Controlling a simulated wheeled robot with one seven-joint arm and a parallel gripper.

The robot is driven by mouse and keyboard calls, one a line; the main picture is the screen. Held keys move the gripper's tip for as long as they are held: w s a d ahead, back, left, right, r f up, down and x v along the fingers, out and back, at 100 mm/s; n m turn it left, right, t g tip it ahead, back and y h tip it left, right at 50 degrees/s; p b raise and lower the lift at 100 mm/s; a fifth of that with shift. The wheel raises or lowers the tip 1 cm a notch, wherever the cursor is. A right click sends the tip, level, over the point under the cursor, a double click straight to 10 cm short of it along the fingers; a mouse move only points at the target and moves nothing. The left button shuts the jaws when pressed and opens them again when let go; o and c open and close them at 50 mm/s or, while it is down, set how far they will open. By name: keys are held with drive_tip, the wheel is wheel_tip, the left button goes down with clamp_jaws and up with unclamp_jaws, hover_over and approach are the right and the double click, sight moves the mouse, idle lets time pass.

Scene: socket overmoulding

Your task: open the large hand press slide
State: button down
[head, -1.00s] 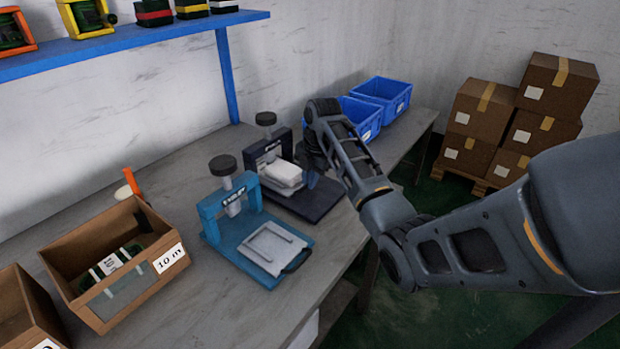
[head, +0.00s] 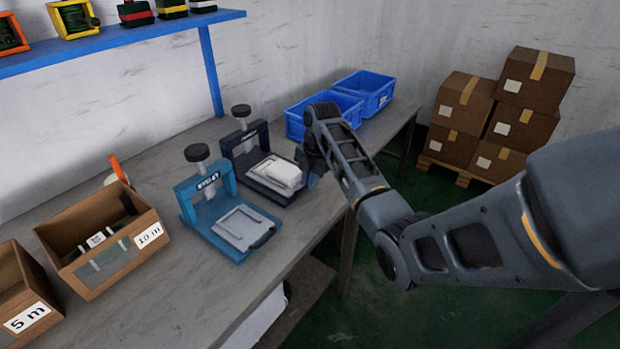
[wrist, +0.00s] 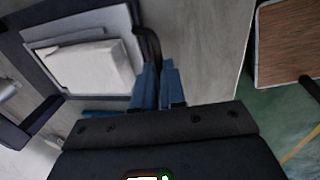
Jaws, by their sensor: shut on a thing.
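The dark navy hand press (head: 245,140) stands on the bench behind the blue one. Its slide (head: 262,185) sticks out in front of the press frame and carries a white block (head: 285,172). In the wrist view the slide plate (wrist: 120,18) and white block (wrist: 88,68) lie left of my fingers, with the dark handle (wrist: 148,42) at the slide's edge. My gripper (wrist: 160,68) is shut on this handle; the fingers hide part of it. In the head view my gripper (head: 308,180) is at the slide's front end, partly hidden by my arm.
A blue hand press (head: 205,190) with an empty plate stands closer on the bench. Blue crates (head: 365,90) stand at the far end. Stacked cartons (head: 470,105) are on a pallet beyond the bench.

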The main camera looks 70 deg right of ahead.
drive_tip(key=c, duration=1.2)
unclamp_jaws()
wheel_tip(320, 180, up, 8)
drive_tip(key=s, duration=0.1)
drive_tip(key=shift+s+a+f, duration=0.15)
